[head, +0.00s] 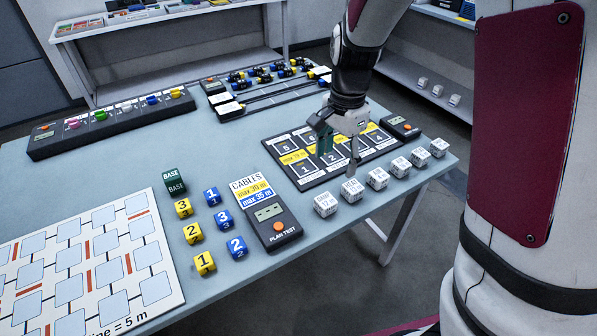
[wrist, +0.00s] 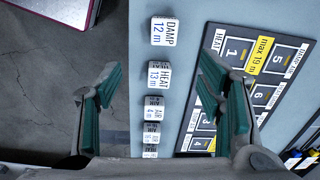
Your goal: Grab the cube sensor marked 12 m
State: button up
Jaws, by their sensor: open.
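The cube sensor marked DAMP 12 m (wrist: 163,31) is white and stands at the top of the row in the wrist view. In the head view it appears as the leftmost white cube (head: 325,204), its print too small to read surely. My gripper (head: 339,155) is open and empty above the left part of the row. In the wrist view my gripper (wrist: 160,72) has its green-padded fingers on either side of the row. The HEAT 13 m cube (wrist: 158,75) lies between them in the picture, and the DAMP 12 m cube is beyond the fingertips.
Several more white cubes continue the row, including one marked AIR (wrist: 154,107). A numbered board (head: 325,158) lies beside the row. The CABLES tester (head: 279,232) is left of the cubes. The table's edge (wrist: 133,60) runs close along the row's other side.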

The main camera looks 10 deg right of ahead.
aim_at(326, 199)
jog(key=shift+m, duration=0.3)
jog(key=f, duration=0.5)
jog(key=a+f+b, duration=0.1)
jog(key=f, duration=0.9)
jog(key=shift+w+a+f+b, duration=0.15)
jog(key=shift+w+f+b, duration=0.15)
jog(key=shift+f+b, duration=0.1)
jog(key=c, duration=1.3)
